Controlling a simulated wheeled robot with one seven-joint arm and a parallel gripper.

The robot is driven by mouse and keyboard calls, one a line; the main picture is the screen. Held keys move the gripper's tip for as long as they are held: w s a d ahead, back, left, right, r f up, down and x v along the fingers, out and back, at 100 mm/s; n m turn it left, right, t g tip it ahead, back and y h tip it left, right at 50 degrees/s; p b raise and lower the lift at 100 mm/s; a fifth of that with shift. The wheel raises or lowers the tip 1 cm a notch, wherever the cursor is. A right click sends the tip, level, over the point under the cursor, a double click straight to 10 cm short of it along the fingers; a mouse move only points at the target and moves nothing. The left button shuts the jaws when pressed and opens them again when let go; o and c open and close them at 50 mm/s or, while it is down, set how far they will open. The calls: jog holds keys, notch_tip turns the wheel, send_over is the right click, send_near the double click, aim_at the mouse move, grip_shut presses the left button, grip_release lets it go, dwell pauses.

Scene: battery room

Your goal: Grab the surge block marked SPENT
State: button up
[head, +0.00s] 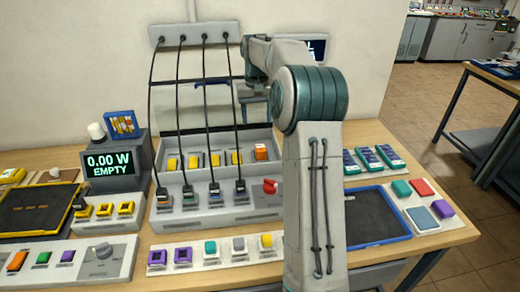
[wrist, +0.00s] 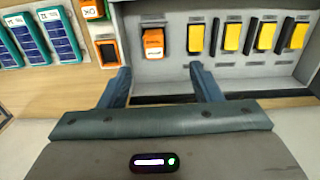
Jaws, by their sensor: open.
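An orange block (wrist: 152,42) with a pale label sits upright in a slot of the grey rack (wrist: 174,12); the label is too small to read. It also shows in the head view (head: 261,150) at the right end of a row of yellow blocks (head: 205,159). I can read SPENT on none of them. My gripper (wrist: 162,82) is open and empty, its two blue fingers apart, with the orange block beyond and between their tips, not touched. In the head view my arm partly hides the gripper.
Black cables (head: 207,110) hang in front of the rack in the head view. Teal labelled blocks (wrist: 30,40) and an orange-framed dark slot (wrist: 107,50) lie left of the rack in the wrist view. A meter (head: 108,163) reads 0.00 W EMPTY.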

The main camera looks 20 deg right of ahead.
jog(key=d, duration=0.1)
send_over(260, 148)
notch_tip(260, 148, down, 9)
jog(key=shift+s+a+r+p, duration=0.1)
jog(key=shift+s+r+p, duration=0.1)
jog(key=shift+p, duration=0.1)
jog(key=shift+w+d+f+p, duration=0.15)
jog(key=shift+f+p, duration=0.25)
jog(key=shift+f, duration=1)
jog(key=shift+w+d+f+p, duration=0.1)
jog(key=shift+f+p, duration=0.3)
jog(key=shift+f, duration=0.95)
jog(key=c, duration=1.1)
